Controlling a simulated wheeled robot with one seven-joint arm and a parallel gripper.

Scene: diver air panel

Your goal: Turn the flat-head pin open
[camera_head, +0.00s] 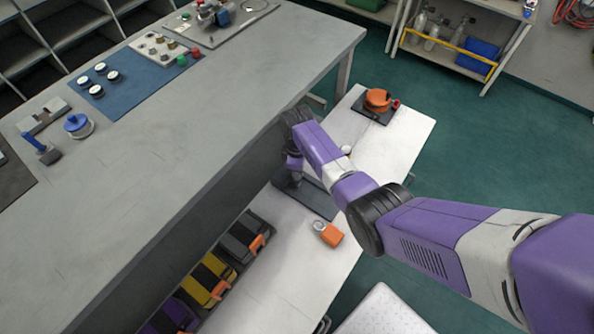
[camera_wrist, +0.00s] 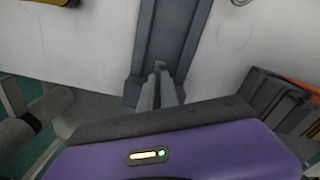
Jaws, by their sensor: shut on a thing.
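My arm reaches down beside the grey bench to a dark plate (camera_head: 318,201) on the low white table. My gripper (camera_head: 294,180) is low over the plate's far end, partly hidden by my own arm. In the wrist view, the fingers of my gripper (camera_wrist: 161,88) are close together, shut on a small grey piece (camera_wrist: 160,67) at the dark plate (camera_wrist: 178,35). This piece appears to be the flat-head pin. Its head and angle are mostly hidden by the fingers, so I cannot tell how far it is turned.
An orange-and-grey item (camera_head: 328,233) lies near the plate. An orange round device (camera_head: 378,99) stands on a dark base farther back. The grey bench (camera_head: 190,140) rises close on the left. Yellow and black cases (camera_head: 208,279) sit beneath it.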

